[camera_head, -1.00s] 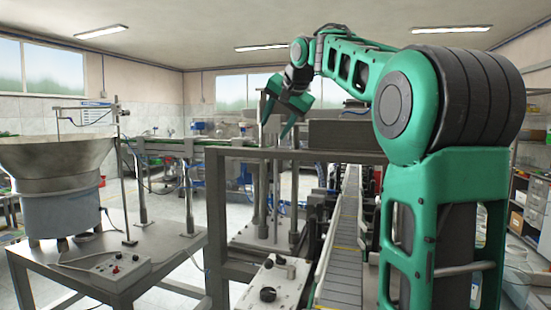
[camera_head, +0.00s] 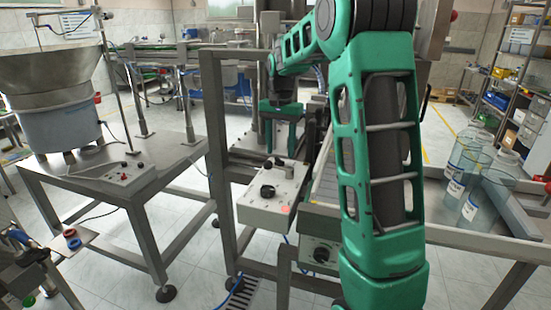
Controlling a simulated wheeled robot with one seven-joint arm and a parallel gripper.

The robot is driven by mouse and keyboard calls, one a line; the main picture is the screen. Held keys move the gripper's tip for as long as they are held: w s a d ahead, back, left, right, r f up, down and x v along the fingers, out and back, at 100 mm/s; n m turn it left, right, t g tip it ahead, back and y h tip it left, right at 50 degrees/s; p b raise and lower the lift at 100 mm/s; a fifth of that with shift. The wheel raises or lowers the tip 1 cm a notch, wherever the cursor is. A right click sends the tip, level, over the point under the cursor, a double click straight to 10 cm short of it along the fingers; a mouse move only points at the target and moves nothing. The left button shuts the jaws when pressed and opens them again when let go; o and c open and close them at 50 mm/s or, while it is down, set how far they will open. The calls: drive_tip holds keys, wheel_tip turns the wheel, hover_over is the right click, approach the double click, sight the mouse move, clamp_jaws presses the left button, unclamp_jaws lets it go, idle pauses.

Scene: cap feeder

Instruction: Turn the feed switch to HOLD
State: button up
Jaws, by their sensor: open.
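A light control box (camera_head: 262,212) stands in the middle, with a large black rotary knob (camera_head: 268,191) and smaller controls at its back edge. A second box lower down has another black knob (camera_head: 321,254) on its front. A third box (camera_head: 127,179) with small red and dark controls lies on the feeder table. I cannot read any labels, so I cannot tell which control is the feed switch or its setting. My green gripper (camera_head: 281,151) points down, open and empty, over the back of the middle box. It appears apart from the knob; the exact gap is unclear.
The feeder bowl (camera_head: 52,73) stands on a metal table at left. A metal frame post (camera_head: 218,150) rises left of the middle box. A conveyor (camera_head: 327,178) runs to its right, partly hidden by my arm. Clear containers (camera_head: 474,190) stand at right.

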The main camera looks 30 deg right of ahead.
sight(279, 159)
drive_tip(key=shift+f, duration=1.75)
drive_tip(key=c, duration=0.9)
drive_tip(key=shift+a, duration=0.45)
drive_tip(key=shift+c, duration=0.2)
drive_tip(key=shift+d, duration=0.3)
drive_tip(key=shift+w+d+n, duration=0.1)
drive_tip(key=shift+d+n, duration=0.05)
drive_tip(key=shift+n, duration=0.45)
drive_tip(key=shift+r, duration=0.1)
drive_tip(key=shift+c, duration=0.2)
drive_tip(key=shift+d, duration=0.1)
